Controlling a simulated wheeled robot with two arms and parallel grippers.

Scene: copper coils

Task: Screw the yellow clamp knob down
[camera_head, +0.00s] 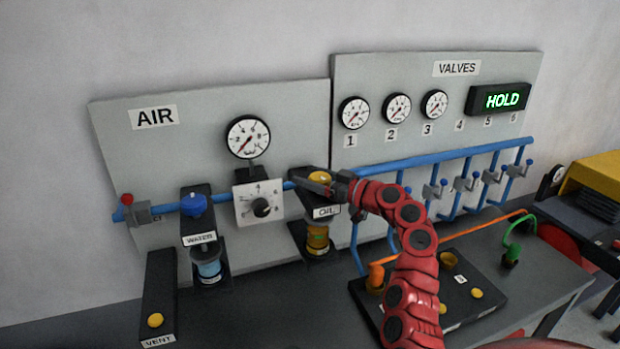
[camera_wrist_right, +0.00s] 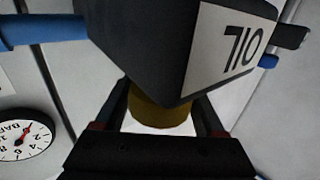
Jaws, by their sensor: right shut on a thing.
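A yellow knob (camera_head: 320,176) sits on top of the dark OIL unit (camera_head: 327,212) on the AIR panel. My right gripper (camera_head: 316,182) is at this knob, its arm coming in from the lower right. In the right wrist view, the OIL unit (camera_wrist_right: 185,45) appears upside down, with the yellow knob (camera_wrist_right: 160,112) between the two fingers. The right gripper (camera_wrist_right: 165,125) is shut on the knob. The fingers and the palm hide part of the knob. My left gripper is not in view.
Left of the OIL unit are a dial box (camera_head: 258,203) and the WATER unit (camera_head: 197,214). A blue pipe (camera_head: 235,200) runs along the panel. The VENT box (camera_head: 157,300) has a yellow button. A dark plate (camera_head: 490,290) with several yellow parts lies below my right arm.

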